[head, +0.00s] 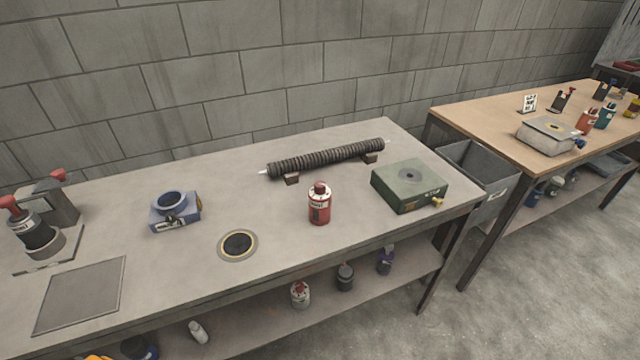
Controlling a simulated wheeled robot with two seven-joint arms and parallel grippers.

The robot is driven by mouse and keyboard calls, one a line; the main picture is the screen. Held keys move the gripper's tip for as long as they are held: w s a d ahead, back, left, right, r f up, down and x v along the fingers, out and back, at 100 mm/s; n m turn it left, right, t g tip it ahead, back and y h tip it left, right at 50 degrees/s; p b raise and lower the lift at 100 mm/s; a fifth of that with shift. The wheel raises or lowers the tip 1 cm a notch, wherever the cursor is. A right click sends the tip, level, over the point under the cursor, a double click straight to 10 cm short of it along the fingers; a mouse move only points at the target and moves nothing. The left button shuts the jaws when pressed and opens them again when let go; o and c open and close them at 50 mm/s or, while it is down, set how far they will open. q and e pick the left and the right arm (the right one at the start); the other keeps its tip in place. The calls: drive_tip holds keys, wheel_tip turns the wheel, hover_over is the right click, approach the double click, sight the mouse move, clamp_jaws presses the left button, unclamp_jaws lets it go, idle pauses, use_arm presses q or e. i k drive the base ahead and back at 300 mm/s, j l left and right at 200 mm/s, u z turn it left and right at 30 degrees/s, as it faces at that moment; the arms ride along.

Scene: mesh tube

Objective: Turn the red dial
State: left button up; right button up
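No part is plainly a red dial. At the left end of the grey table (290,255) stands a dark device (55,205) with a red knob (58,175) on top. In front of it is a black cylinder (40,240) with a pale label and a red top (10,203). I cannot tell whether either red part is the dial. A red bottle (319,207) with a label and red cap stands upright right of the table's middle. Neither of my grippers is in view.
A blue clamp-like block (175,212), a ringed hole (238,245), a ribbed dark tube (325,158) on two supports and a green box (409,187) with a brass knob (437,202) share the table. A grey bin (480,172) separates it from a wooden table (490,118).

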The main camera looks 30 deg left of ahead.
sight(319, 185)
drive_tip(key=i+l+u, duration=0.2)
drive_tip(key=u, duration=0.25)
drive_tip(key=i+l+u, duration=0.15)
drive_tip(key=l+u, duration=0.3)
drive_tip(key=i+l+u, duration=0.1)
drive_tip(key=l+u, duration=0.15)
drive_tip(key=u, duration=0.2)
drive_tip(key=l+u, duration=0.9)
drive_tip(key=i+j, duration=0.05)
drive_tip(key=j, duration=0.05)
